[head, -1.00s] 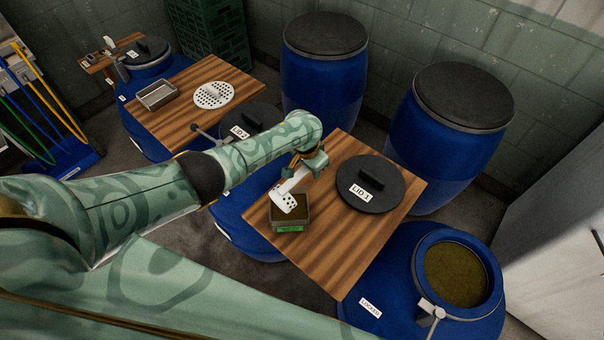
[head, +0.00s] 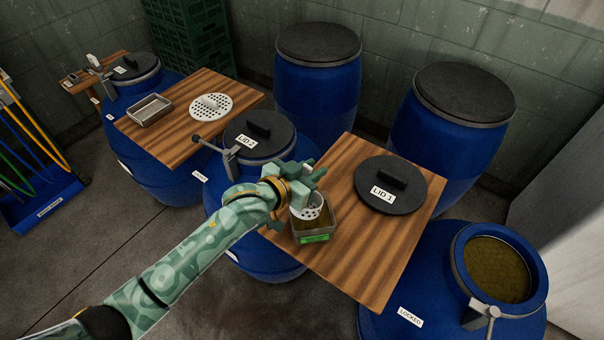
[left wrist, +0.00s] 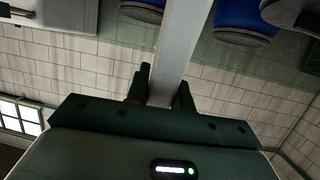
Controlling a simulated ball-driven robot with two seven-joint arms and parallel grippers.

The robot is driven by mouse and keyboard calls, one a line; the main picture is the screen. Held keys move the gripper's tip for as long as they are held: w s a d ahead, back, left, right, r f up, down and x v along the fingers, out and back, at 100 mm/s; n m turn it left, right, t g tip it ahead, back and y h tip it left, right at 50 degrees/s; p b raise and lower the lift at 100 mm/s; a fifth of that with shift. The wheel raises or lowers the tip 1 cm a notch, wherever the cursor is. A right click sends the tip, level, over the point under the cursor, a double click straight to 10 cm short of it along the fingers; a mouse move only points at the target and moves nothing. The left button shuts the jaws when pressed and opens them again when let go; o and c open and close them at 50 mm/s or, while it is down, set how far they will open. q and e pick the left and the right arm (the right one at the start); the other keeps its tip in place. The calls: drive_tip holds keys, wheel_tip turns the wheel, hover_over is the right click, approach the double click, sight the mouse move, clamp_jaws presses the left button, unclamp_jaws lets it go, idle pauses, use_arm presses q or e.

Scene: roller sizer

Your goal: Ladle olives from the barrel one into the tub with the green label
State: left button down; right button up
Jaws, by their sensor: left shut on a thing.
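My left gripper (head: 300,180) is shut on the handle of a white perforated ladle. The handle (left wrist: 180,45) runs between the fingers in the left wrist view. The ladle's bowl (head: 307,207) is over or inside the small tub with the green label (head: 315,238); I cannot tell whether they touch. Olive-brown contents show in the tub beside the bowl. The open blue barrel (head: 430,270) at the right holds olive-brown contents (head: 497,270) and carries a "LOCKED" label. Lid 1 (head: 408,204) lies on the wooden board. My right gripper is not in view.
The wooden board (head: 345,270) has bare wood in front of lid 1. A barrel closed by lid 2 (head: 270,148) stands left of the tub. Another board holds a metal tray (head: 150,110) and a perforated white disc (head: 211,106). Two closed barrels stand behind.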

sight(305, 170)
use_arm(q)
drive_tip(key=shift+s+a+r+t+h+b, duration=0.25)
drive_tip(key=shift+s+a+t+h+b, duration=0.25)
drive_tip(key=shift+b, duration=1.2)
drive_tip(key=shift+s+a+r+t+h+b, duration=0.2)
drive_tip(key=shift+s+a+t+h+b, duration=0.25)
drive_tip(key=shift+b, duration=1.2)
drive_tip(key=shift+s+a+r+t+h+b, duration=0.15)
drive_tip(key=shift+s+r+t+h+b, duration=0.1)
drive_tip(key=shift+b, duration=0.25)
drive_tip(key=shift+a+r, duration=0.1)
drive_tip(key=shift+r, duration=0.1)
